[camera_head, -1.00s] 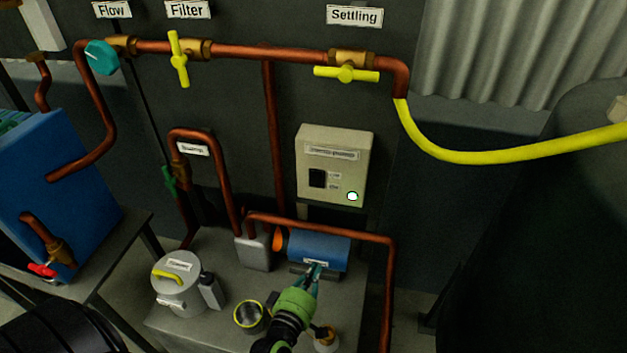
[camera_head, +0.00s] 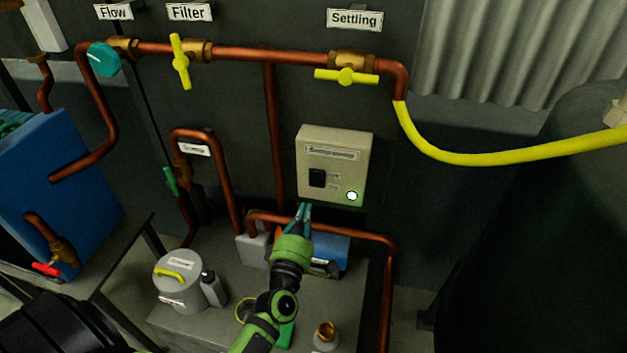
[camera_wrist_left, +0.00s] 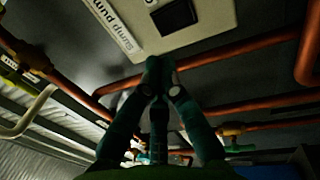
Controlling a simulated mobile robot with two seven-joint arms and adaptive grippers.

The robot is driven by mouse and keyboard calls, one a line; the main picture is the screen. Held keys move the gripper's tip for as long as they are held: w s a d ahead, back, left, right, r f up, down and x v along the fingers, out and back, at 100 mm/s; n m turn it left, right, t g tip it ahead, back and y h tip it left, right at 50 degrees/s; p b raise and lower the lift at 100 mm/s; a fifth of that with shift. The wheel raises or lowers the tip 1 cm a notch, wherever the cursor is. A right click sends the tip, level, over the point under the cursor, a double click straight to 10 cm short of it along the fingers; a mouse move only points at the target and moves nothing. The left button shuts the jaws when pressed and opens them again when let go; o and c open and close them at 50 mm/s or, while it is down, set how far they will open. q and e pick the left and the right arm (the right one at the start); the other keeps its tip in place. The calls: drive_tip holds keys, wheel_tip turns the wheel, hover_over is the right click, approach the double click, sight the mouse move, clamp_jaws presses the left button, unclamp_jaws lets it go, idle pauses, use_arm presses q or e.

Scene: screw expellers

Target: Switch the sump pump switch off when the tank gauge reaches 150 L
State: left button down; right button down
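The beige sump pump box (camera_head: 338,140) hangs on the dark wall, its black switch (camera_head: 317,178) on the lower left and a bright green-white lamp (camera_head: 352,196) lit on the lower right. Which way the switch is set is too small to tell. My left gripper (camera_head: 304,207) is just below the box, pointing up at it, its teal fingers together and empty. In the left wrist view the closed fingertips (camera_wrist_left: 158,62) are below the black switch (camera_wrist_left: 174,17) and apart from it. No tank gauge reading can be made out. My right gripper is not in view.
A copper pipe (camera_head: 350,233) crosses in front of the blue pump (camera_head: 335,255), close to my left gripper. Settling (camera_head: 346,76) and Filter (camera_head: 180,62) valves have yellow handles above. A yellow hose (camera_head: 480,157) runs right, over a dark tank (camera_head: 540,220). A grey canister (camera_head: 178,290) stands lower left.

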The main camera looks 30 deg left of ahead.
sight(317, 174)
use_arm(q)
drive_tip(key=p+x, duration=0.1)
drive_tip(key=x, duration=0.8)
drive_tip(key=shift+w, duration=0.15)
drive_tip(key=shift+w, duration=0.1)
drive_tip(key=shift+w+a+r, duration=0.1)
drive_tip(key=shift+w+r, duration=0.05)
drive_tip(key=shift+w, duration=0.1)
drive_tip(key=shift+s, duration=0.1)
